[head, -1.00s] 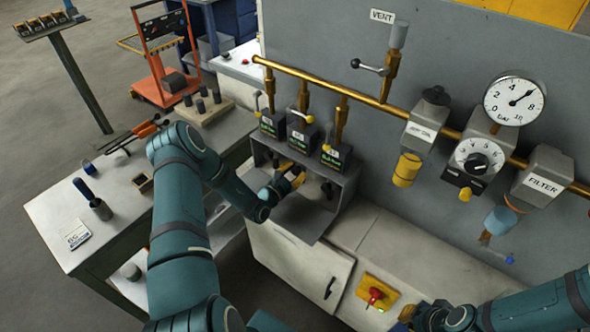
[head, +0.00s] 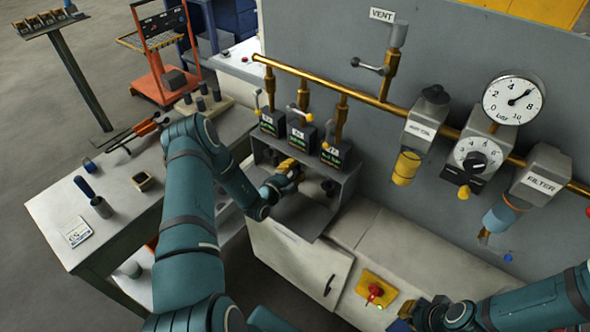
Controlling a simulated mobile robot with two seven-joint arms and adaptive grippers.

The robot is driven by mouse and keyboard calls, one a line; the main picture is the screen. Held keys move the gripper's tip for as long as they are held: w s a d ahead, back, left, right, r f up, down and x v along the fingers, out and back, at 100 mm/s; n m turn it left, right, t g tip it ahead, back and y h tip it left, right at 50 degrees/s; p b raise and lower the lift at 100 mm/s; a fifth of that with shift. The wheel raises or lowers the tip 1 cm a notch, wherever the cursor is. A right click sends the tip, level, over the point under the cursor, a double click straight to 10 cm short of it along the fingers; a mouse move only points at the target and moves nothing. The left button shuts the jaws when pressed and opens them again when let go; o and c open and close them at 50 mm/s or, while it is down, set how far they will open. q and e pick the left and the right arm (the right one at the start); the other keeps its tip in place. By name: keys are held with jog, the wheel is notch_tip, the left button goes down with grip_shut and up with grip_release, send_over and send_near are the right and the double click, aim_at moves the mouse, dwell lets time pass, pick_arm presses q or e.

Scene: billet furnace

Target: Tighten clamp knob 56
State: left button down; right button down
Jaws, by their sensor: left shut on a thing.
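An open-fronted grey box (head: 349,187) sits under three small valve units, with dark knobs inside it. One dark knob (head: 329,187) shows at the right inside the box. My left gripper (head: 290,168) reaches into the left and middle part of the box. It is shut on a knob there, which the gripper and wrist mostly hide. I cannot read a number on it. The valve units carry dark labels; the right one (head: 332,155) stands over the box. My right gripper (head: 424,314) is low over the bench at the bottom right; its fingers are not clear.
A brass pipe (head: 370,98) runs along the grey wall with a gauge (head: 513,99), a dial regulator (head: 477,160) and a filter (head: 541,175). A red knob on a yellow plate (head: 375,293) lies on the bench. A side table (head: 125,205) holds tools; bench space right of the box is clear.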

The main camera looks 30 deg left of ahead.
pick_arm(q)
jog(key=shift+w+r, duration=0.15)
jog(key=shift+r, duration=0.05)
dwell(0.4)
jog(key=c, duration=0.6)
grip_release()
jog(key=shift+d, duration=0.1)
jog(key=shift+f, duration=0.1)
jog(key=shift+s+f, duration=0.1)
jog(key=shift+s, duration=0.55)
jog(key=s, duration=0.7)
jog(key=s+a, duration=0.1)
jog(key=s, duration=0.2)
jog(key=shift+s, duration=0.4)
